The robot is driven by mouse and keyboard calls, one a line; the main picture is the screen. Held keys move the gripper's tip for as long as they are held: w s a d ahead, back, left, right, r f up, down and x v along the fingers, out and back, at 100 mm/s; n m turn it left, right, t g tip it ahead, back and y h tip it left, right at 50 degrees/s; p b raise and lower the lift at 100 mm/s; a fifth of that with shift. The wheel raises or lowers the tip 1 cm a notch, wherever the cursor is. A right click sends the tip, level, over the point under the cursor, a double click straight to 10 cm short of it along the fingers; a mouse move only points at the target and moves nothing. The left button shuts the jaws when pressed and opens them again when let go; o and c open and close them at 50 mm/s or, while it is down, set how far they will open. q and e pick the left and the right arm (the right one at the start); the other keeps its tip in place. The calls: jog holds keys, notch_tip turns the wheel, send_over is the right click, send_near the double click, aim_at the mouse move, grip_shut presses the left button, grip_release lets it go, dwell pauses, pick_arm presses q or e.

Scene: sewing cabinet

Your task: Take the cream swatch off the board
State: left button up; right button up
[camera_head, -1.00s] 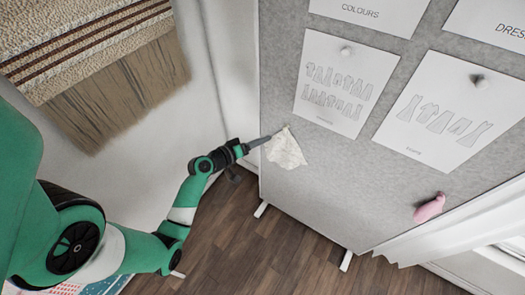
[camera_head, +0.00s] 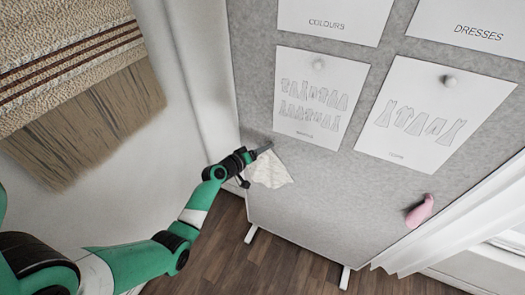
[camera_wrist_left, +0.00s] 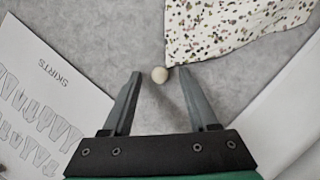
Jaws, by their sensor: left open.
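The cream swatch (camera_head: 271,172) hangs at the lower left of the grey board (camera_head: 330,190), below a white sheet of drawings. In the left wrist view the swatch (camera_wrist_left: 235,28) is cream with small dark, green and pinkish specks, and part of it is cut off. A round pale pin head (camera_wrist_left: 159,74) sits at its corner. My left gripper (camera_head: 266,149) is at the swatch's top in the head view. In the left wrist view this gripper (camera_wrist_left: 158,77) is open, with the pin head between its fingertips. My right gripper is not in view.
White sheets, including one marked SKIRTS (camera_wrist_left: 38,100), are on the board beside the gripper. A pink object (camera_head: 420,211) is at the board's lower right. A fringed woven piece (camera_head: 65,85) is at upper left. The wooden floor (camera_head: 290,262) below is clear.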

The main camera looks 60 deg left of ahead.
pick_arm(q)
jog(key=shift+c, duration=0.2)
grip_shut()
jog(key=shift+s+d+p, duration=0.7)
jog(key=shift+s+d, duration=0.25)
jog(key=shift+s, duration=0.25)
jog(key=s+d+p, duration=0.2)
jog(key=s+d, duration=0.4)
jog(key=s, duration=0.1)
jog(key=shift+s+d, duration=0.15)
jog(key=shift+s, duration=0.25)
